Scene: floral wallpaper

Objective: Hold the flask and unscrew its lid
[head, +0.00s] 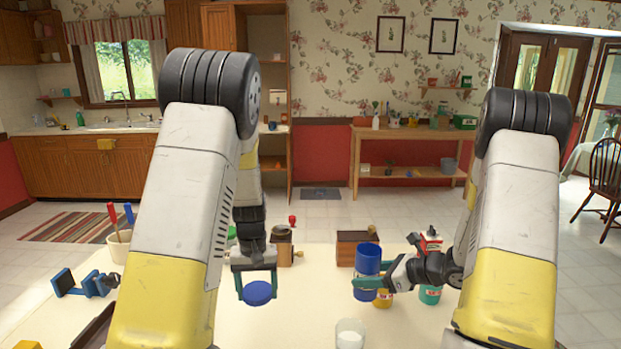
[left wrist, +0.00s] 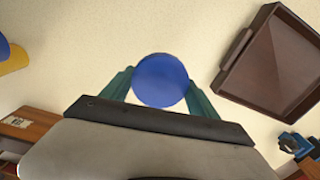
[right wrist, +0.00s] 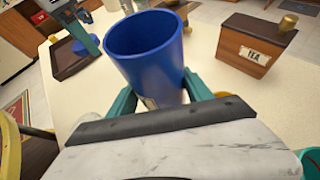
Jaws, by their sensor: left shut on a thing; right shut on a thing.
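The blue flask (head: 367,258) stands upright above the table at the centre right, and its top is open. My right gripper (head: 366,283) is shut around its body from the right. In the right wrist view the flask (right wrist: 147,62) sits between the green fingers, with its open mouth toward the camera. The round blue lid (head: 257,292) is apart from the flask, to its left. My left gripper (head: 257,284) is shut on the lid and holds it from above. In the left wrist view the lid (left wrist: 160,80) sits between both fingertips. Whether the flask touches the table is hidden.
A wooden tea box (right wrist: 256,45) and a wooden grinder (head: 283,245) stand behind. A brown tray (left wrist: 275,65) and a blue clamp (head: 85,283) are at the left. A white cup (head: 350,335) stands in front. Table room between lid and flask is clear.

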